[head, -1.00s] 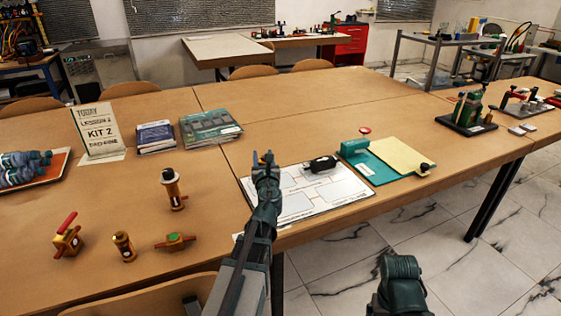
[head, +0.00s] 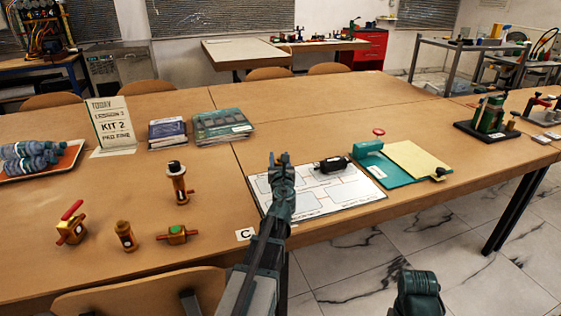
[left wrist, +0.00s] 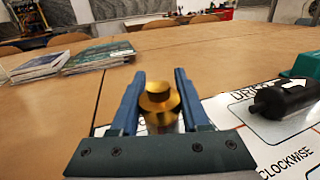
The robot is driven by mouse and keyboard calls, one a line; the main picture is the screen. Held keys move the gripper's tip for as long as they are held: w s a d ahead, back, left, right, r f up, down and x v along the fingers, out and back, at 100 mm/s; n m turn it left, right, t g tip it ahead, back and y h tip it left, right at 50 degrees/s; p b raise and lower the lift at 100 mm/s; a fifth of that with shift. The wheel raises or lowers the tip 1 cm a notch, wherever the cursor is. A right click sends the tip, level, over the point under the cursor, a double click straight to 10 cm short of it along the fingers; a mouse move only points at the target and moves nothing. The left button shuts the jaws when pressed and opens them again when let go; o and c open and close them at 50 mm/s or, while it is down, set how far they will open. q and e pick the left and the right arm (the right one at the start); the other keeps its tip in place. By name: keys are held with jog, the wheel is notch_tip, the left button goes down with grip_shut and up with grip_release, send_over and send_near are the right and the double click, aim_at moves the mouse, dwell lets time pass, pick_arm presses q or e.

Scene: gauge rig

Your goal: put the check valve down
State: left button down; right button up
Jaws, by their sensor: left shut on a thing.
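My left gripper (head: 280,160) is above the left part of the white printed mat (head: 345,200). In the left wrist view its two blue fingers (left wrist: 157,100) are shut on a brass, stepped round piece, the check valve (left wrist: 159,103). The valve stands about upright between the fingers, and its lower part is hidden.
A black cylinder (head: 333,164) lies on the mat. A teal clipboard (head: 398,178) with yellow paper is at its right. Several brass fittings, among them a red-handled valve (head: 71,226), stand at the left. A C label (head: 245,234) marks the front edge.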

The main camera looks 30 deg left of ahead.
pick_arm(q)
jog(key=shift+f, duration=0.1)
jog(key=shift+f, duration=0.15)
jog(key=shift+c, duration=1.9)
grip_release()
pick_arm(e)
jog(key=shift+f, duration=0.15)
pick_arm(q)
jog(key=shift+r, duration=0.25)
jog(key=v, duration=1.2)
pick_arm(e)
jog(key=shift+s+d, duration=0.85)
jog(key=shift+s, duration=0.15)
